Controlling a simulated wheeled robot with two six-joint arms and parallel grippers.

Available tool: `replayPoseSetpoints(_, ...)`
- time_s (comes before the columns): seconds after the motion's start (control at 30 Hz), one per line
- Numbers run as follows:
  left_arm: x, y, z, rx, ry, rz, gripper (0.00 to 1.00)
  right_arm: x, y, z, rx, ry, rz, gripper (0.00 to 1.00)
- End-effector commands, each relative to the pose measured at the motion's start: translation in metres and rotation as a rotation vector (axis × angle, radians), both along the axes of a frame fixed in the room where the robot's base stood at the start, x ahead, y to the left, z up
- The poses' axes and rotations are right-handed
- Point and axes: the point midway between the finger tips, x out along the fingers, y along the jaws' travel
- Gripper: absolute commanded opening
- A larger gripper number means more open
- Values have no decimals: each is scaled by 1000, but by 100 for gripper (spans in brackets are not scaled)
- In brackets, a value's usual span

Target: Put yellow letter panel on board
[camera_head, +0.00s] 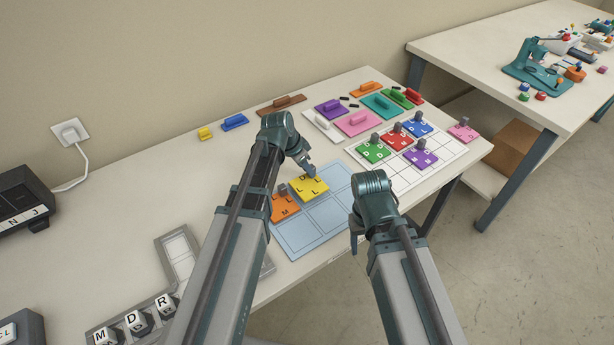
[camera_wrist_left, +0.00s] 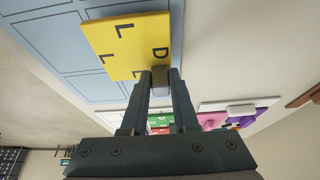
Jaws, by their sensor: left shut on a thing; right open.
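The yellow letter panel (camera_head: 312,187) has dark letters, with L and D readable, and a grey knob at one edge. My left gripper (camera_head: 309,172) is shut on that knob, as the left wrist view (camera_wrist_left: 160,78) also shows. The panel is over the upper left part of the light blue board (camera_head: 304,235), beside an orange panel (camera_head: 283,206). Whether it touches the board I cannot tell. My right gripper (camera_head: 355,246) is at the board's right edge, empty and mostly hidden by its arm.
Coloured handled blocks line the back of the table (camera_head: 150,190). Letter cubes (camera_head: 138,322) stand front left. A second table (camera_head: 480,50) is back right.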

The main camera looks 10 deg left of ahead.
Motion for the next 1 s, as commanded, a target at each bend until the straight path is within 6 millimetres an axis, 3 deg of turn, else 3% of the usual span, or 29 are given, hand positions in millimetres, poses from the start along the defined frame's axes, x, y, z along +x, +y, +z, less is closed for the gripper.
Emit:
replayPoseSetpoints(0.03,0,0,-15,0,0,0,0,0,0,-15,0,0,0,58)
replayPoseSetpoints(0.1,0,0,-21,0,0,0,0,0,0,-21,0,0,0,58)
replayPoseSetpoints(0.53,0,-1,-23,0,0,0,0,0,0,-23,0,0,0,58)
replayPoseSetpoints(0.57,0,0,-23,0,0,0,30,0,0,-23,0,0,0,58)
replayPoseSetpoints(0.7,0,-1,-22,0,0,0,55,0,0,-22,0,0,0,58)
replayPoseSetpoints(1.0,0,-1,-22,0,0,0,58,0,0,-22,0,0,0,58)
